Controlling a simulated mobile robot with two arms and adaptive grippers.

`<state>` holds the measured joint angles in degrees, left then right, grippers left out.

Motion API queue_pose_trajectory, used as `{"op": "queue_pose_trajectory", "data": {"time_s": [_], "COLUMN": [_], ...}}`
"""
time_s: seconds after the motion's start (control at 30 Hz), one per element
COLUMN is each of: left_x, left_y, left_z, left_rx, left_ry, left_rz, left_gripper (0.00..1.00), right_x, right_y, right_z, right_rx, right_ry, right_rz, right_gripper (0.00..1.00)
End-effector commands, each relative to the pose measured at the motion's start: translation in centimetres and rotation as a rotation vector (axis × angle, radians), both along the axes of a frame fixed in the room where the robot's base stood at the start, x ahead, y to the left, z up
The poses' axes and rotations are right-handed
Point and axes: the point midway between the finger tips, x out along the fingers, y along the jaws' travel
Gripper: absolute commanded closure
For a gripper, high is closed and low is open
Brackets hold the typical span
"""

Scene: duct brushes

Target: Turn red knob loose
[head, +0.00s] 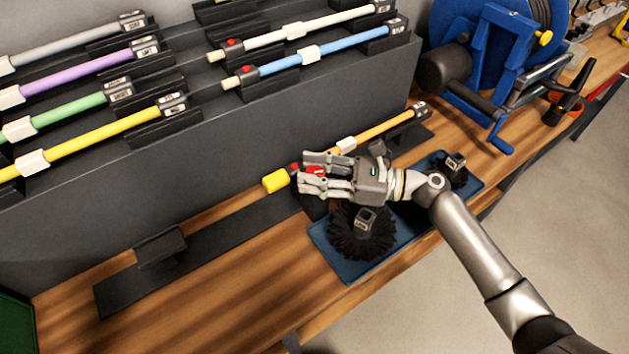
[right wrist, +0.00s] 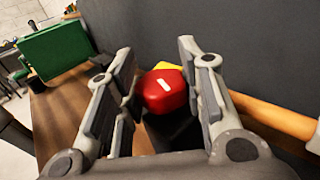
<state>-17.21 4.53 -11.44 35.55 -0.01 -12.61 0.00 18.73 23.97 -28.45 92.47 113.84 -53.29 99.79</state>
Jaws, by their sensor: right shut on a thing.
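The red knob (right wrist: 165,91) has a white mark on its face and sits between the two fingers of my right gripper (right wrist: 160,85) in the right wrist view. In the head view my right gripper (head: 312,174) is shut on the knob, and its fingers hide most of it; a bit of red (head: 315,169) shows between them. The knob is at an orange rod (head: 385,126) lying low along the dark rack. A yellow piece (head: 275,181) is just left of my fingertips. My left gripper is not in view.
A blue tray (head: 345,270) with two black round brushes (head: 362,232) lies under my right forearm and hand. The dark rack (head: 130,175) holds several coloured rods behind. A blue reel (head: 497,60) stands at the back right.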

Motion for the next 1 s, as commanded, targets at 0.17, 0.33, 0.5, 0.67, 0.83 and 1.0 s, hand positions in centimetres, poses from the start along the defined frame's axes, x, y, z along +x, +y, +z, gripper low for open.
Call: {"op": "queue_pose_trajectory", "data": {"time_s": [0.17,0.33,0.5,0.67,0.83,1.0], "left_x": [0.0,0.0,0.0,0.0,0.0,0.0], "left_y": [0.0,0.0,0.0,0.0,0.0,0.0], "left_z": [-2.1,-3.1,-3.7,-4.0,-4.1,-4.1], "left_rx": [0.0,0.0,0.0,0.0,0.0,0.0], "left_ry": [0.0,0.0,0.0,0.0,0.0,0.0], "left_rz": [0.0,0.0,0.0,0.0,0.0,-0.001], "left_gripper": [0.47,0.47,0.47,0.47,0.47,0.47], "right_x": [0.3,0.2,0.1,0.1,0.0,0.0], "right_y": [0.0,0.0,0.1,0.0,0.1,0.1], "right_z": [-0.3,-0.2,-0.1,-0.1,0.0,0.0], "right_rx": [0.001,0.001,0.001,0.001,0.0,0.0], "right_ry": [-0.004,-0.002,-0.001,0.0,0.0,0.0], "right_rz": [0.143,0.253,0.328,0.368,0.385,0.387], "right_gripper": [0.88,0.88,0.88,0.88,0.88,0.88]}}
